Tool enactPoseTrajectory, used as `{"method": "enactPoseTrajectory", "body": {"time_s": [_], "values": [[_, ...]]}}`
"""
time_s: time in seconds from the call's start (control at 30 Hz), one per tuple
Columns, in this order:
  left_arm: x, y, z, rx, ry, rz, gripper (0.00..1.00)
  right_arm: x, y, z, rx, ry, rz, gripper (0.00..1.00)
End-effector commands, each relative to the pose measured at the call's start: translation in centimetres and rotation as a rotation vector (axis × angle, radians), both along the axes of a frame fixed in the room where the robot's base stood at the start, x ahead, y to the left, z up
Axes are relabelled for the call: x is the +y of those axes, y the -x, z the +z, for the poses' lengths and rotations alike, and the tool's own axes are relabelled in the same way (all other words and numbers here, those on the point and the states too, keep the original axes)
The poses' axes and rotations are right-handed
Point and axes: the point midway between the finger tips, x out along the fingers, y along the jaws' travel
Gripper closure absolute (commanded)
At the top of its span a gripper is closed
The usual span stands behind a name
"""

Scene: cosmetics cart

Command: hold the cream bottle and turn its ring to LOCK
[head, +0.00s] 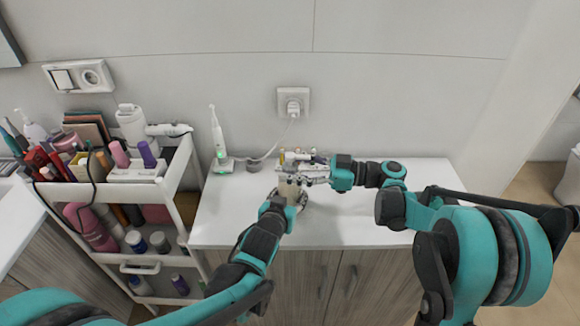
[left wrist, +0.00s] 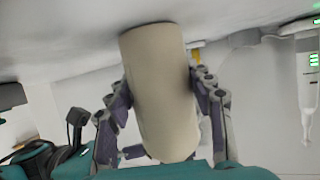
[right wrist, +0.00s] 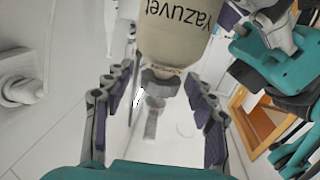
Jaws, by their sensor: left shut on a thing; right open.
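The cream bottle (head: 288,192) stands on the white counter, mostly hidden by my grippers in the head view. In the left wrist view its beige body (left wrist: 160,90) fills the space between the fingers of my left gripper (left wrist: 165,105), which is shut on it. In the right wrist view the bottle (right wrist: 178,30) shows the lettering "Yazuvet", with a grey ring and a narrow nozzle (right wrist: 158,90) at its top end. My right gripper (right wrist: 158,110) is open, its fingers on either side of the nozzle, apart from it. I cannot read the ring's setting.
A white cart (head: 150,187) full of cosmetics stands to the left of the counter (head: 345,225). An electric toothbrush (head: 217,135) stands on its charger at the counter's back left, its cord running to a wall socket (head: 293,101). The counter's right part is clear.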

Motion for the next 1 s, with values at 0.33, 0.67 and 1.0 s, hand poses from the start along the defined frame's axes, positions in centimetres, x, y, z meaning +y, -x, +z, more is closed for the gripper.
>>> {"method": "enactPoseTrajectory", "body": {"time_s": [0.33,0.67,1.0], "values": [[0.0,0.0,0.0,0.0,0.0,0.001,0.92,-6.9,0.9,0.0,0.0,0.0,-0.005,0.44],[0.0,0.0,0.0,0.0,0.0,0.001,0.92,-11.2,1.6,0.0,0.0,0.0,-0.001,0.44],[0.0,0.0,0.0,0.0,0.0,0.001,0.92,-11.4,1.6,0.0,0.0,0.0,0.0,0.44]]}}
